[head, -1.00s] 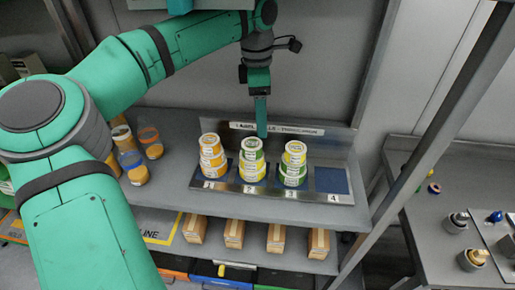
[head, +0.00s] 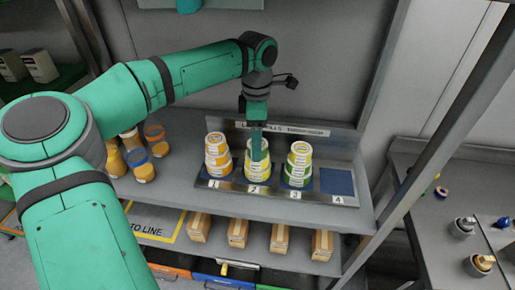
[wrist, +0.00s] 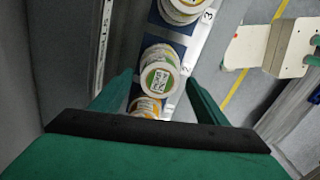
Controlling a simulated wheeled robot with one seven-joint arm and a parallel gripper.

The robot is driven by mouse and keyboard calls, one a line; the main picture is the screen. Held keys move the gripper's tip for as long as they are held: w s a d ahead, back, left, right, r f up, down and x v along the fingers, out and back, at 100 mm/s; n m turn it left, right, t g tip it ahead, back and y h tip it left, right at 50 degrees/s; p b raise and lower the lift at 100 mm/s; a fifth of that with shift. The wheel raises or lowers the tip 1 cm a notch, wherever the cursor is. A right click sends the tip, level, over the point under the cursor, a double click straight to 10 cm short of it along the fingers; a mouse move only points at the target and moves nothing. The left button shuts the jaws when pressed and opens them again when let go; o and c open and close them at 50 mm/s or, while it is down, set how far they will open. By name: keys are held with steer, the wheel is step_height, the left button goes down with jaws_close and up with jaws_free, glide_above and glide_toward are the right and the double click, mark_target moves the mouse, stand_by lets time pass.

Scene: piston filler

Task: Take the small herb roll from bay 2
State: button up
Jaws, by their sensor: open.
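My gripper (head: 257,150) is open and points down over the bay 2 stack, hiding part of it in the head view. In the wrist view its fingers (wrist: 159,78) appear on either side of that stack, with no visible contact. The small herb roll (wrist: 158,79) is on top, with a round white label and green print. A wider roll (head: 258,174) with a yellow band sits beneath it in bay 2.
Stacked rolls stand close on both sides, in bay 1 (head: 217,158) and bay 3 (head: 299,168). Bay 4 (head: 337,182) is an empty blue pad. A back panel (head: 330,142) rises behind the bays. Jars (head: 143,172) stand at the left. A metal post (head: 433,120) is at the right.

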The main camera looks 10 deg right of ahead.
steer(key=shift+d+f, duration=0.1)
steer(key=shift+f, duration=0.8)
steer(key=c, duration=1.2)
steer(key=shift+r, duration=0.1)
